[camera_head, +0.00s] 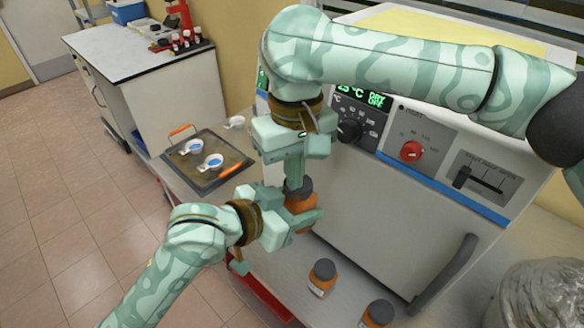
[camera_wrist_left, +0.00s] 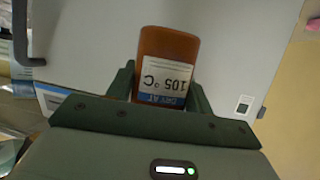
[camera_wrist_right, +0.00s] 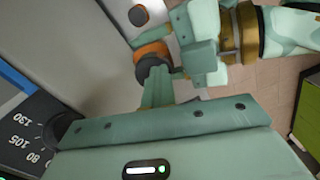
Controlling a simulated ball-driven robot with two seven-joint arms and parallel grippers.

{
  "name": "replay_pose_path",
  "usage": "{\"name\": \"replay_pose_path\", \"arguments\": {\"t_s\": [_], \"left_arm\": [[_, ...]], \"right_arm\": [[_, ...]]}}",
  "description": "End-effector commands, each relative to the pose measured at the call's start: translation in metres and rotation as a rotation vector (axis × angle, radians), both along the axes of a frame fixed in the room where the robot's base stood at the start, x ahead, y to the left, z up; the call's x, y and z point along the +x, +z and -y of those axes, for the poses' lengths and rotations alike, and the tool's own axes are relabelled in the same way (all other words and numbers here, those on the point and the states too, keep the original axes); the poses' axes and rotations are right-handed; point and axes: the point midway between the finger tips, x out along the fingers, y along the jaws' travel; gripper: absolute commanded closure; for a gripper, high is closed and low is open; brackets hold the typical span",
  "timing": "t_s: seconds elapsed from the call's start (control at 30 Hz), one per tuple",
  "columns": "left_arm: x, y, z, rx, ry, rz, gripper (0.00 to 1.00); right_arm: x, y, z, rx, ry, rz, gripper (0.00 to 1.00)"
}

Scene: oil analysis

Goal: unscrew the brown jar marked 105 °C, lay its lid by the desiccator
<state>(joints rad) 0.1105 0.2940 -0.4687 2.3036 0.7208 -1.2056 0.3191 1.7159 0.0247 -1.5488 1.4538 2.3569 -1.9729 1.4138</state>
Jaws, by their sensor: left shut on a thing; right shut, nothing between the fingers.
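The brown jar marked 105 °C (camera_wrist_left: 165,60) shows its label upside down in the left wrist view. In the head view the jar (camera_head: 299,205) stands in front of the oven with a dark lid (camera_head: 298,187) on top. My left gripper (camera_wrist_left: 165,95) is shut around the jar's body. My right gripper (camera_wrist_right: 158,85) points down at the lid (camera_wrist_right: 153,67), its fingers closed with nothing between them. The fingertips are close to the lid; whether they touch it I cannot tell.
Two more brown jars with dark lids (camera_head: 322,272) (camera_head: 378,312) stand on the bench. The oven (camera_head: 370,215) with knobs and a handle is right behind. A dark tray (camera_head: 206,163) with white dishes lies at left. Some bench is free between jars and vessel.

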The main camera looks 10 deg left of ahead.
Motion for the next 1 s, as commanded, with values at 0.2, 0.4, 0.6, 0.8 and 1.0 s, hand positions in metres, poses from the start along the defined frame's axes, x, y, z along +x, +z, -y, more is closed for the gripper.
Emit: {"name": "replay_pose_path", "arguments": {"t_s": [0.2,0.4,0.6,0.8,1.0], "left_arm": [[-0.002,0.01,0.004,-0.022,-0.011,0.02,1.0],[-0.002,0.01,0.004,-0.023,-0.012,0.019,1.0],[-0.002,0.01,0.004,-0.022,-0.012,0.018,1.0],[-0.002,0.01,0.004,-0.022,-0.011,0.018,1.0],[-0.002,0.01,0.004,-0.022,-0.01,0.019,1.0]], "right_arm": [[0.003,-0.004,0.008,0.008,0.717,-0.023,1.0],[0.008,-0.004,0.012,0.022,1.348,-0.045,1.0],[0.011,-0.003,0.013,0.029,1.677,-0.058,1.0],[0.011,-0.003,0.014,0.03,1.715,-0.059,1.0],[0.011,-0.003,0.014,0.03,1.713,-0.059,0.83]]}}
